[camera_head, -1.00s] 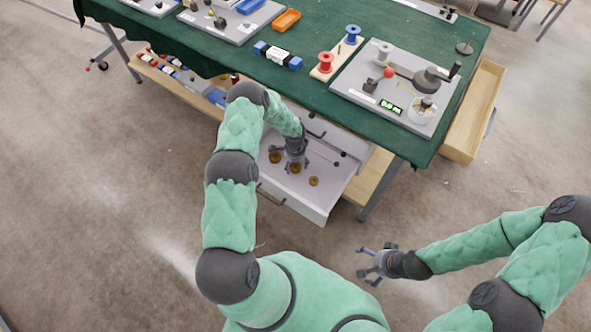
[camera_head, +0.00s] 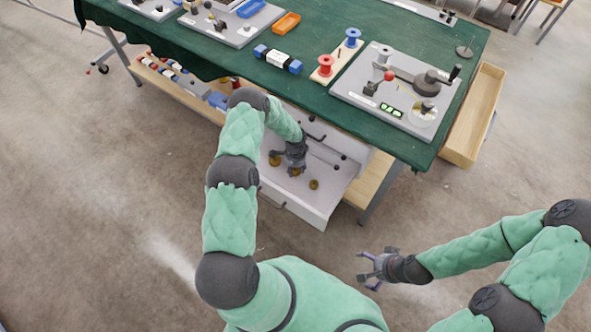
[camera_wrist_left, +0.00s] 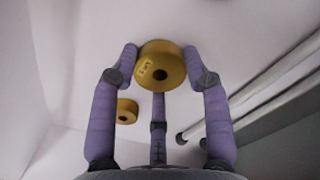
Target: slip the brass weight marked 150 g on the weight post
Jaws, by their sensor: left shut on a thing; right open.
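My left gripper (camera_head: 294,170) reaches down into the open white drawer (camera_head: 310,208). It is shut on a brass weight, which shows between its purple fingers in the left wrist view (camera_wrist_left: 162,66). A mark shows on this weight but is too small to read. Another brass weight (camera_head: 275,160) lies to its left in the drawer, and one more (camera_head: 314,184) lies to its right. A thin upright post on a round grey base (camera_head: 465,49) stands at the table's far right corner. My right gripper (camera_head: 372,268) is open and empty above the floor.
The green-covered table (camera_head: 315,95) overhangs the drawer. A wooden open box (camera_head: 473,118) is right of the table.

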